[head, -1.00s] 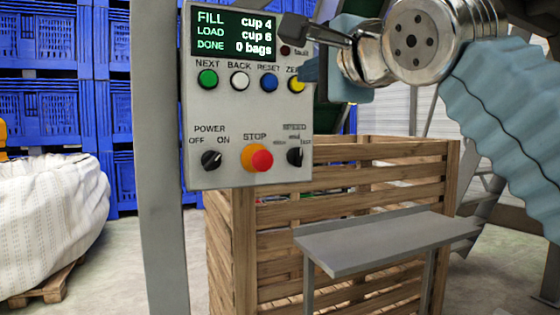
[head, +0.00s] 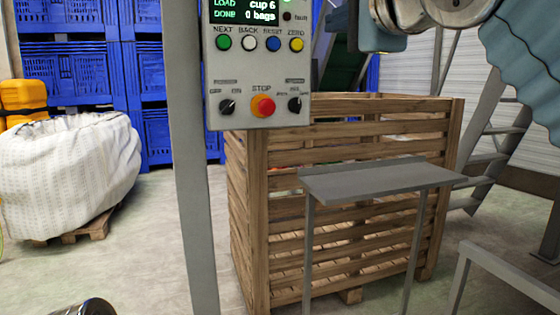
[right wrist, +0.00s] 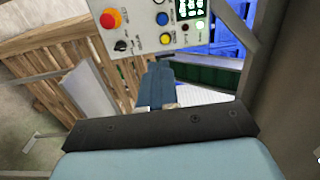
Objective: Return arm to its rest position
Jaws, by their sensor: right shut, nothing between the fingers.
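My right gripper (right wrist: 158,85) is shut and empty in the right wrist view, its blue fingers together in front of the control panel (right wrist: 150,22). In the head view only part of the right gripper (head: 376,38) shows at the top edge, right of the panel (head: 257,85) and apart from it; its fingertips are not clear there. My right arm, in a blue-grey ribbed sleeve, comes in from the upper right. My left gripper is not in view.
A slatted wooden crate (head: 250,220) stands below the panel, with a grey metal shelf (head: 380,182) before it. A grey post (head: 192,160) is left of the panel. A white bulk bag (head: 65,170) and blue bins (head: 70,60) stand at left. Metal stairs (head: 490,158) are at right.

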